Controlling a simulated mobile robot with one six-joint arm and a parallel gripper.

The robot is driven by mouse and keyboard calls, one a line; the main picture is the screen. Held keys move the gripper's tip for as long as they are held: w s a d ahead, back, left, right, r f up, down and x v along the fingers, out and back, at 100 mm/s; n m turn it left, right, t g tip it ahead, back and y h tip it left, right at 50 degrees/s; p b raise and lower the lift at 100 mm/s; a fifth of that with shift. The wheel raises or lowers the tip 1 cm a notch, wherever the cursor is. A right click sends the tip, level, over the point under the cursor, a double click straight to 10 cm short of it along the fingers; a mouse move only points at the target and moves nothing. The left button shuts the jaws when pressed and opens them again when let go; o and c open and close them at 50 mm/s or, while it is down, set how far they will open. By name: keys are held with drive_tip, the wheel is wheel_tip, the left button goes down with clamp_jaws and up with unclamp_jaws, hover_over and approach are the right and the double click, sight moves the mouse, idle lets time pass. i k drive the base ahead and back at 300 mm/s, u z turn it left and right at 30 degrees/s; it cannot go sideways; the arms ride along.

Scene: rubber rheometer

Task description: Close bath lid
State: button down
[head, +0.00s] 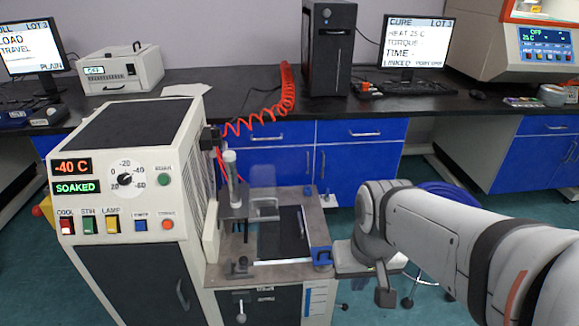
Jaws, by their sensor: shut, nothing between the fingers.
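The bath stands at the front left: a pale cabinet (130,170) whose display reads -40 C and SOAKED, with a lower grey top plate (235,273) beside it. A dark rectangular area (275,238) lies in that plate. A clear panel (265,178) stands up at its back edge, with a pale handle-like frame on it; it looks like the lid, raised. My arm reaches in from the right.
A vertical cylinder (231,168) stands at the plate's back left, with a red coiled hose (288,95) rising behind. A black bench (225,110) with monitors and instruments runs along the back. A blue round thing (450,192) is partly hidden behind my arm.

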sight(287, 238)
drive_tip(key=i, duration=1)
drive_tip(key=u, duration=0.05)
